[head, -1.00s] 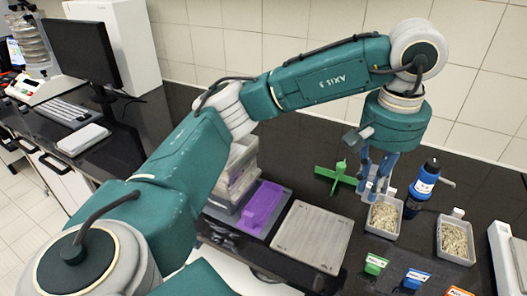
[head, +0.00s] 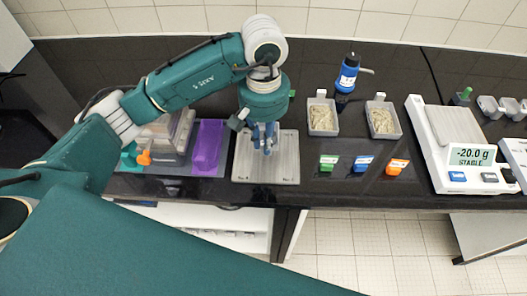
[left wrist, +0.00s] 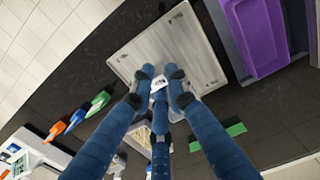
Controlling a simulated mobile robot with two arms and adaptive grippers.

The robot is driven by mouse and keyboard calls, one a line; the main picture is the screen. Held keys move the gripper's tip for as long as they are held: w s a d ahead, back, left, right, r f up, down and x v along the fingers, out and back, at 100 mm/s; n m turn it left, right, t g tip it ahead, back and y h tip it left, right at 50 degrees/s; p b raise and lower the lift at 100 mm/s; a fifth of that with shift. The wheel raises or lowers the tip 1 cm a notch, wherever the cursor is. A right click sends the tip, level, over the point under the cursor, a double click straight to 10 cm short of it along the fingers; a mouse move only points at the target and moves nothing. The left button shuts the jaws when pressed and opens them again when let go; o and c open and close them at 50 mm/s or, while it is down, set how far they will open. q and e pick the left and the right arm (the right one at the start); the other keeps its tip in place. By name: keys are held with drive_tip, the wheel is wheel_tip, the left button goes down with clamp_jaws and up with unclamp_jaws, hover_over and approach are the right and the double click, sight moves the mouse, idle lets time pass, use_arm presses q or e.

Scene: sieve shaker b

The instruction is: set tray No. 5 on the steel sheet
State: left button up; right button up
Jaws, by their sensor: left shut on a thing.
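The steel sheet (head: 247,172) lies flat on the dark bench in the head view; it is the grey plate (left wrist: 130,50) in the left wrist view. My left gripper (head: 265,146) points down over the sheet, its blue fingers shut. In the left wrist view the gripper (left wrist: 162,88) pinches a small white tab (left wrist: 159,83) of a tray, mostly hidden by the fingers. I cannot read its number or tell whether it touches the sheet. Two grain-filled trays (head: 322,118) (head: 382,119) stand to the right. My right gripper is not in view.
A purple holder (head: 208,147) stands close left of the sheet. A blue bottle (head: 347,76) is behind the trays; a balance (head: 462,150) reading -20.0 g is farther right.

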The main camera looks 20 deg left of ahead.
use_arm(q)
wheel_tip(320, 180, down, 3)
drive_tip(key=shift+f+p, duration=0.1)
drive_tip(key=shift+p, duration=0.2)
wheel_tip(320, 180, down, 3)
drive_tip(key=shift+f+p, duration=0.1)
drive_tip(key=shift+p, duration=0.4)
drive_tip(key=shift+f, duration=0.35)
drive_tip(key=o, duration=0.9)
drive_tip(key=shift+c, duration=0.2)
drive_tip(key=shift+r, duration=0.1)
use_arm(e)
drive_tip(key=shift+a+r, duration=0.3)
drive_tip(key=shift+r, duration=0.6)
